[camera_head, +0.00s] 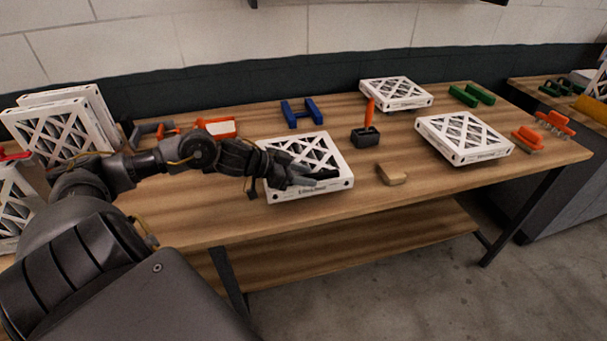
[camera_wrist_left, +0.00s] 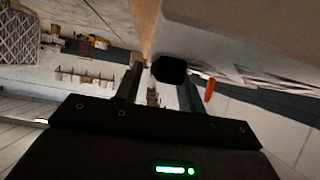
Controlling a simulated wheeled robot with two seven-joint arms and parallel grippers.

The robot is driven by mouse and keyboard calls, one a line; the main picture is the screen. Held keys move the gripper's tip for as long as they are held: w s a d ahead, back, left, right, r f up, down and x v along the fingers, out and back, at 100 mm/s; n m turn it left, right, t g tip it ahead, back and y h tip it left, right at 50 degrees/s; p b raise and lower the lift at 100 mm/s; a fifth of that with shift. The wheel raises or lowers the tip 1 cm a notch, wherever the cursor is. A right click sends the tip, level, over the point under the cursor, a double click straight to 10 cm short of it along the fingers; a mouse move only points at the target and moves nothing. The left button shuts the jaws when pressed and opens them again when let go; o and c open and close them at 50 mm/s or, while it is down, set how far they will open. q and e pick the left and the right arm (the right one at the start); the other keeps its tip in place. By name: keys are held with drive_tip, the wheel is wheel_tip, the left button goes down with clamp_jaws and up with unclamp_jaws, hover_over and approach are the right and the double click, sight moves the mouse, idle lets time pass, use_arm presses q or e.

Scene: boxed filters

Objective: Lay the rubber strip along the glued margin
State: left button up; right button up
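A white boxed filter (camera_head: 340,184) with a black pleated lattice face lies flat on the wooden bench (camera_head: 400,210). My left gripper (camera_head: 316,178) is over its front part; I cannot tell whether it touches the box. In the left wrist view the gripper's fingers (camera_wrist_left: 159,88) stand apart with a gap between them. A small dark rounded piece (camera_wrist_left: 168,70) shows near the fingertips; I cannot tell whether it is a fingertip or something else. I cannot make out a rubber strip or a glued margin in either view. My right gripper is not in view.
Two more filters lie at the right (camera_head: 462,138) and back (camera_head: 396,93); others stand at the left (camera_head: 58,130). A black holder with an orange handle (camera_head: 369,115), a tan block (camera_head: 391,174), a blue stand (camera_head: 302,112) and green pieces (camera_head: 472,95) are on the bench.

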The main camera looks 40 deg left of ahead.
sight(308, 176)
use_arm(q)
drive_tip(key=shift+r, duration=0.2)
drive_tip(key=shift+s+a+r, duration=0.2)
drive_tip(key=shift+s+a, duration=0.35)
drive_tip(key=shift+s, duration=0.05)
drive_tip(key=shift+s+a+r+b, duration=0.2)
drive_tip(key=shift+s+r+b, duration=0.15)
drive_tip(key=shift+s, duration=0.25)
drive_tip(key=shift+s+a+r+p, duration=0.15)
drive_tip(key=shift+s+r+p, duration=0.05)
drive_tip(key=shift+r+p, duration=0.2)
drive_tip(key=shift+p+v, duration=0.8)
drive_tip(key=shift+v, duration=0.3)
drive_tip(key=p+v, duration=0.2)
drive_tip(key=v, duration=0.2)
drive_tip(key=shift+s+a+r, duration=0.15)
drive_tip(key=shift+s, duration=0.05)
drive_tip(key=shift+s+a+r, duration=0.3)
drive_tip(key=shift+s+a, duration=0.1)
drive_tip(key=shift+s, duration=0.1)
